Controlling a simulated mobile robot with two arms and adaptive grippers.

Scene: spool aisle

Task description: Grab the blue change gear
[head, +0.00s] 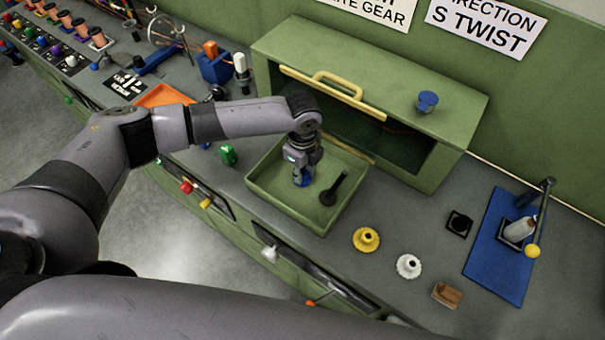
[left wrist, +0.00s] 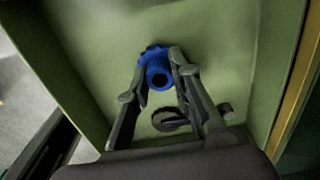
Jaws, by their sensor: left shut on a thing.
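The blue change gear (left wrist: 155,73) is between the fingertips of my left gripper (left wrist: 160,78) in the left wrist view. The gripper is shut on its hub, and the gear is over the floor of the green tray (head: 337,213). I cannot tell whether the gear touches the tray floor. In the head view my left gripper (head: 304,177) points down into the tray, and a little of the blue gear (head: 306,181) shows at its fingertips. My right gripper is not in view.
A black tool (head: 330,196) lies in the tray, right of the gripper. A yellow gear (head: 365,239) and a white gear (head: 408,266) stand on the bench to the right. The green cabinet (head: 440,167) rises behind the tray. A brown block (head: 447,294) lies near the bench's front edge.

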